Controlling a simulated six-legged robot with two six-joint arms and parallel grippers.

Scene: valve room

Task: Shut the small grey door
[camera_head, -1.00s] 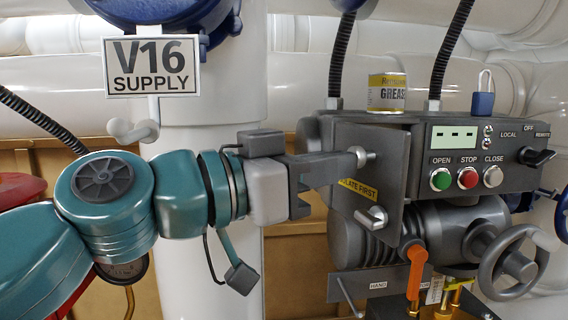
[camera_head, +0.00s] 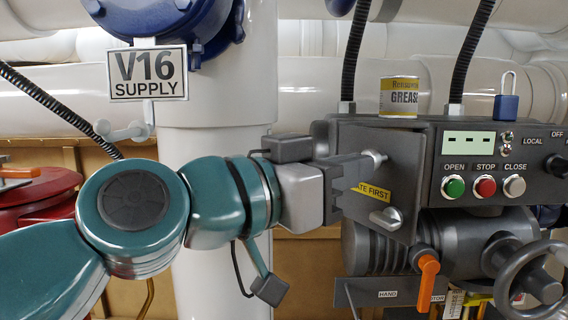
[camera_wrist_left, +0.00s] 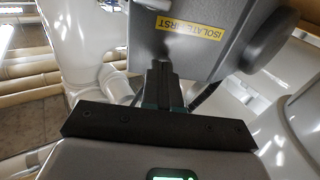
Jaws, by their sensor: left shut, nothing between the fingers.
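The small grey door (camera_head: 392,182) stands ajar on the left part of the grey control box (camera_head: 480,150), with a yellow label and a light handle (camera_head: 386,218) on its face. My left gripper (camera_head: 360,167) is shut and empty, pointing right with its fingertips at the door's upper left, close to a bolt-like knob (camera_head: 374,156). In the left wrist view the shut fingers (camera_wrist_left: 160,70) end at the edge of the door (camera_wrist_left: 190,45). I cannot tell whether they touch it. My right gripper is not in view.
A grease can (camera_head: 399,96) and a blue padlock (camera_head: 506,104) stand on top of the box. An orange lever (camera_head: 428,270) and a grey handwheel (camera_head: 540,285) sit below. A white pipe (camera_head: 222,275) stands behind my arm. Black hoses rise above the box.

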